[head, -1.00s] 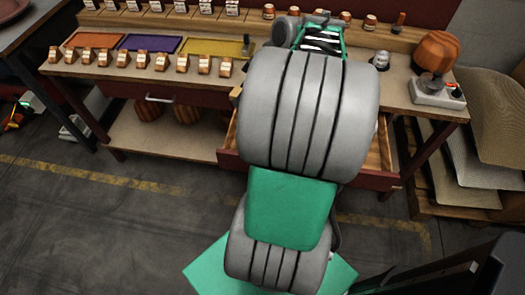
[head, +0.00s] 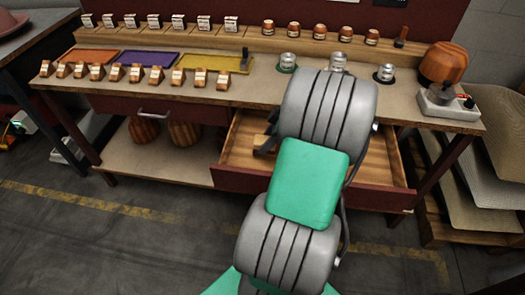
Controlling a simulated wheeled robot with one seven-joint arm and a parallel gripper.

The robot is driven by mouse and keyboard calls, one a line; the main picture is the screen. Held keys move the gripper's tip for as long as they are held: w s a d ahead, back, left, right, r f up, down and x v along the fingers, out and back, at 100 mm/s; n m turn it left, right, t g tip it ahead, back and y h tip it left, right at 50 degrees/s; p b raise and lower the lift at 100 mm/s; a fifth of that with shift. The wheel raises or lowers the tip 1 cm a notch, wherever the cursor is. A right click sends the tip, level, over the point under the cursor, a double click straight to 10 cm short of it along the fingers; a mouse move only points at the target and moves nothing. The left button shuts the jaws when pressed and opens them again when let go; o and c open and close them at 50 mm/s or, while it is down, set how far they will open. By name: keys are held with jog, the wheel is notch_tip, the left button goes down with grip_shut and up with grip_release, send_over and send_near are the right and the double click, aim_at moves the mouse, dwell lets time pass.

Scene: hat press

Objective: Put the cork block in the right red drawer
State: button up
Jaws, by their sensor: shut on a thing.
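The right red drawer (head: 235,180) is pulled open under the bench, its wooden inside showing on both sides of my arm. My gripper (head: 266,143) is only partly seen at the left edge of my arm, over the left part of the open drawer. It is shut on the cork block (head: 261,140), a small tan piece, mostly hidden. I cannot tell whether the block touches the drawer floor.
The left drawer (head: 150,108) is closed. The bench top (head: 240,92) carries orange, purple and yellow trays (head: 212,62), several small wooden blocks and metal tins. A hat press (head: 440,78) stands at the right end. Stacked sheets (head: 470,175) lie right of the bench.

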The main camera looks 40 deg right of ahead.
jog(key=f, duration=0.2)
jog(key=w+f, duration=0.1)
jog(key=f, duration=0.1)
jog(key=shift+w+a+f, duration=0.2)
jog(key=shift+f, duration=0.15)
jog(key=shift+b, duration=0.3)
jog(key=shift+f, duration=0.2)
jog(key=o, duration=1.3)
jog(key=shift+r, duration=0.1)
